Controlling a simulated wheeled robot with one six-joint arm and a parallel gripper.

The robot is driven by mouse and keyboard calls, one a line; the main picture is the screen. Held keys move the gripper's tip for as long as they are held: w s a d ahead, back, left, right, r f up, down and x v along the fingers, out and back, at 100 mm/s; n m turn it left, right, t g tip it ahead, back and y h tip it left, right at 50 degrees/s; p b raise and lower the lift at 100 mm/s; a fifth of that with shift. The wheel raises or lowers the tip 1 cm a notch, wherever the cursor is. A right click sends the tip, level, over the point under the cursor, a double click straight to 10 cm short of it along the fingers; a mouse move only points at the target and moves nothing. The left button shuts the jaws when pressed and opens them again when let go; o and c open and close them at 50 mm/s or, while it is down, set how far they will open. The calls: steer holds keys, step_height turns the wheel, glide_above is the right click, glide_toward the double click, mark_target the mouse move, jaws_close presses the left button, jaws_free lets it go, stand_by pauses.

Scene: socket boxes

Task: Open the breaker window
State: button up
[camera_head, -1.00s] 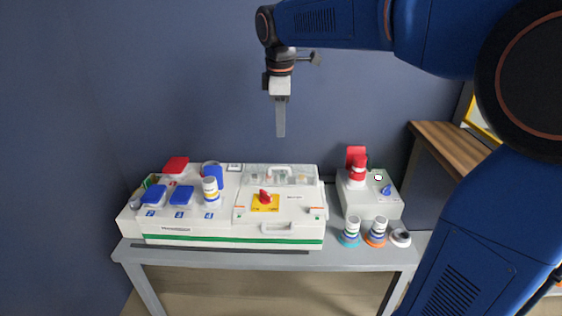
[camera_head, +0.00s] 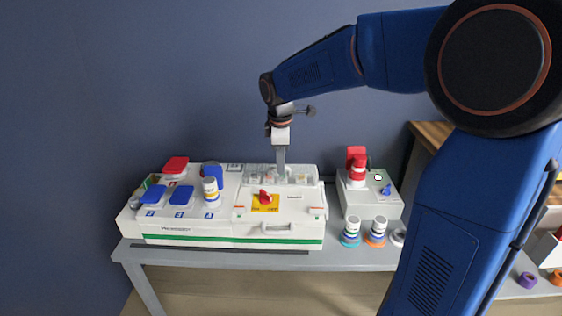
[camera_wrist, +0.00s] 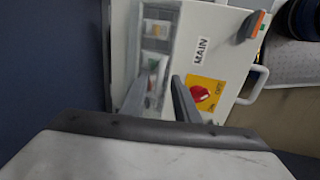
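The breaker window (camera_head: 256,174) is a clear, flat cover at the back of the white socket box, with small breakers visible beneath it. It looks shut. It also shows in the wrist view (camera_wrist: 158,28). My gripper (camera_head: 281,176) points straight down at the middle of the window, where its handle is; the fingers cover the handle. In the wrist view my gripper (camera_wrist: 158,82) has its two fingers apart over the window's strip. I cannot tell whether the handle lies between them or whether they touch it.
A red rotary switch on a yellow plate (camera_head: 265,202) sits just in front of the window. Blue-lidded sockets (camera_head: 181,195) and an upright plug (camera_head: 210,191) are at left. A smaller grey box (camera_head: 371,206) with a red plug stands at right, with loose plugs (camera_head: 376,231) before it.

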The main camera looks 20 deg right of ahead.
steer(key=shift+f, duration=0.1)
jaws_close()
stand_by(1.4)
